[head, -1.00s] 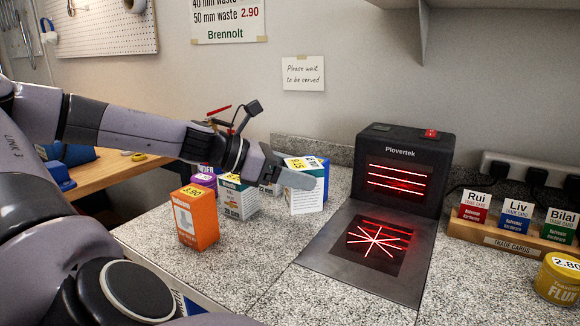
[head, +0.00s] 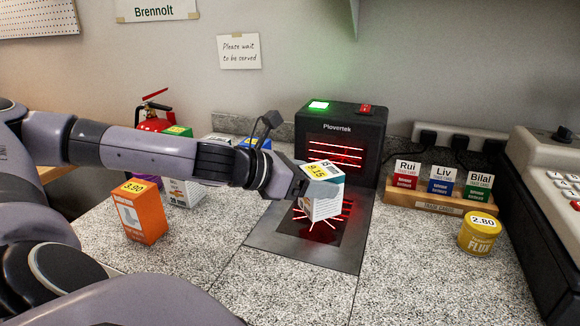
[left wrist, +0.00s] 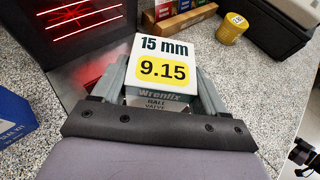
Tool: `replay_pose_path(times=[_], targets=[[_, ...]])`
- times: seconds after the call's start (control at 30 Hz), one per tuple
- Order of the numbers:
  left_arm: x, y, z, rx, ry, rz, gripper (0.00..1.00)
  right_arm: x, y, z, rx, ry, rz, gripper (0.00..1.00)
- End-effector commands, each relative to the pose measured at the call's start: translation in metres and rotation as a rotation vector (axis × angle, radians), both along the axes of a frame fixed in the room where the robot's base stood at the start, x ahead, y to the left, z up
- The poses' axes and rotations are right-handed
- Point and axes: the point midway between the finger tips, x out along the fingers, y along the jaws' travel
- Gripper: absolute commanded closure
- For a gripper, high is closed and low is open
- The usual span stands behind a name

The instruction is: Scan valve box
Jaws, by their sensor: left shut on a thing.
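A white valve box (head: 325,195) with a yellow 9.15 price label is held over the flat lower part of the scanner. In the left wrist view the box (left wrist: 164,65) reads 15 mm, Wrenfix, ball valve. My left gripper (head: 302,190) is shut on it, a finger on each side. The Plovertek scanner (head: 343,115) stands upright at the back with red scan lines on its face and on its base plate (head: 282,247). A green light (head: 319,105) glows on its top. My right gripper is not in view.
An orange box (head: 138,212) marked 3.90 and several other boxes stand left of the scanner, partly behind my arm. A trade card rack (head: 437,200), a yellow flux tin (head: 479,233) and a till (head: 548,170) are at the right. The front counter is clear.

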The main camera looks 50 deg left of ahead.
Motion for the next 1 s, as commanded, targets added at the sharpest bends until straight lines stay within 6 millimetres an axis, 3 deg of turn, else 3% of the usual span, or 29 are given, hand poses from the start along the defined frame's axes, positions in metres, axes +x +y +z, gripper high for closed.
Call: replay_pose_path(times=[0.1,0.6,1.0], targets=[[0.010,-0.019,0.006,-0.006,-0.001,-0.004,0.67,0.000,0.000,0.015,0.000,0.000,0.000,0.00],[0.040,-0.073,0.010,-0.006,-0.002,-0.001,0.67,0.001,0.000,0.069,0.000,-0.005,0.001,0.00],[0.052,-0.094,0.006,0.000,-0.003,0.002,0.67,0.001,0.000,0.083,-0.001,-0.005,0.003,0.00]])
